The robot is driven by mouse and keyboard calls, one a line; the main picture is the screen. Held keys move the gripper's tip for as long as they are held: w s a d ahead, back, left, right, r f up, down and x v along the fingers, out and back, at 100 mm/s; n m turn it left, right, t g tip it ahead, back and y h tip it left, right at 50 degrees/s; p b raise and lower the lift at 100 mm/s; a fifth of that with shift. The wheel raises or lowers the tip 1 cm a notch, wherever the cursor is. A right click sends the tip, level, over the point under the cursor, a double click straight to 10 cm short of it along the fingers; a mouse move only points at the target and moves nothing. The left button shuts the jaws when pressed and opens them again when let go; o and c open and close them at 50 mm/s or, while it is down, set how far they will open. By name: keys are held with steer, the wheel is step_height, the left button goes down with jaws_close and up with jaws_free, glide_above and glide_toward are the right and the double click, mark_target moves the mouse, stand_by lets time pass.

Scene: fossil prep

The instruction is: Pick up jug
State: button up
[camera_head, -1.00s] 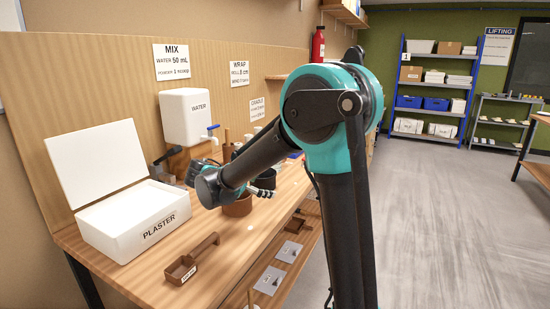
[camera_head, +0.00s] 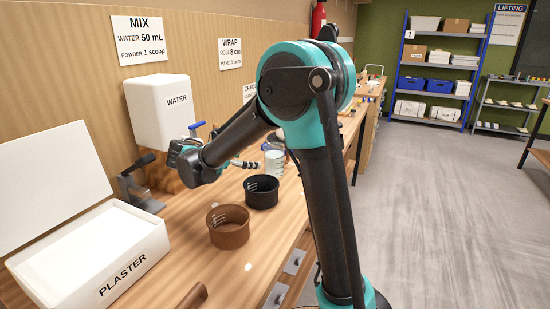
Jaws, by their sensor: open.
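A clear vessel (camera_head: 273,161) with pale markings, which looks like the jug, stands on the bench beyond the black bowl. My arm partly covers the view around it. My gripper (camera_head: 250,165) is open, just left of the clear vessel in the picture. I cannot tell whether its fingers touch the vessel or are only in front of it. No handle shows clearly.
A black bowl (camera_head: 261,192) and a brown bowl (camera_head: 228,227) stand on the bench nearer to me. A white water tank (camera_head: 160,112) with a blue tap stands at the wall. An open white plaster box (camera_head: 95,262) is at the left. The floor to the right is clear.

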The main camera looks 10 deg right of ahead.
mark_target(267, 161)
steer(key=x, duration=1.1)
steer(key=shift+w+d+f, duration=0.15)
steer(key=shift+d, duration=0.05)
steer(key=shift+w+x, duration=0.2)
steer(key=shift+x, duration=2.35)
steer(key=shift+a, duration=0.15)
steer(key=c, duration=1.4)
step_height(267, 161, up, 20)
